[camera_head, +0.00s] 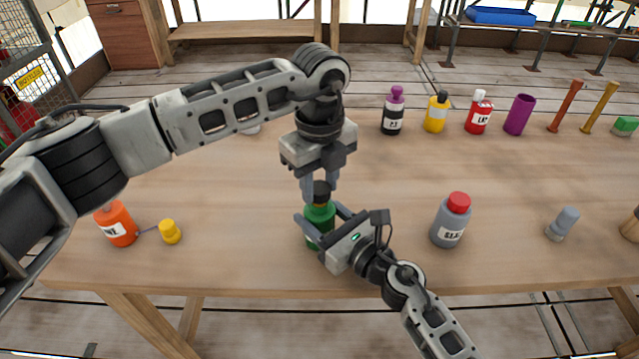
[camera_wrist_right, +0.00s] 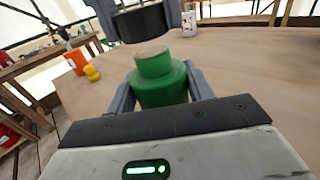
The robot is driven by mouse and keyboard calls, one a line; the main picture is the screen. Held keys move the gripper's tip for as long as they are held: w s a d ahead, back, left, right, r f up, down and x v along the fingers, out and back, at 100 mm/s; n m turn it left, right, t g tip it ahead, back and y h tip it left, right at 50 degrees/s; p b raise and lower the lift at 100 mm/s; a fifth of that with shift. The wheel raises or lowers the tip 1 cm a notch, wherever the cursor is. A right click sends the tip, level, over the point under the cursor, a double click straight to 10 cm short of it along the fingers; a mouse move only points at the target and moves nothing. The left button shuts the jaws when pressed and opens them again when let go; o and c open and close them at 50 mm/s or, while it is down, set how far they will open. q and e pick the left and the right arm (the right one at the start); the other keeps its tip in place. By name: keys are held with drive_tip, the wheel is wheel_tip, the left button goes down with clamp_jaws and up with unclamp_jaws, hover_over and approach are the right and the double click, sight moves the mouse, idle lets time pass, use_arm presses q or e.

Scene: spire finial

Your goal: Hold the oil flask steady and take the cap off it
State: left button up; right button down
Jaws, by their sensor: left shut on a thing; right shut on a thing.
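The green oil flask (camera_head: 319,218) stands upright near the front edge of the table. My right gripper (camera_head: 322,222) is shut around its body from the front right; the flask's green body (camera_wrist_right: 162,88) shows between the fingers in the right wrist view. My left gripper (camera_head: 320,188) points down from above and is shut on the black cap (camera_head: 321,189). In the right wrist view the cap (camera_wrist_right: 143,22) is held above the bare green neck, with a small gap between them. The flask's label is mostly hidden by my right gripper.
A grey bottle with a red lid (camera_head: 451,219) stands to the right. Purple-capped (camera_head: 393,111), yellow (camera_head: 436,112) and red (camera_head: 479,112) bottles stand at the back. The table's middle is clear.

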sight(319, 188)
use_arm(q)
wheel_tip(319, 188, up, 3)
drive_tip(key=shift+r, duration=0.2)
use_arm(e)
drive_tip(key=c, duration=0.5)
unclamp_jaws()
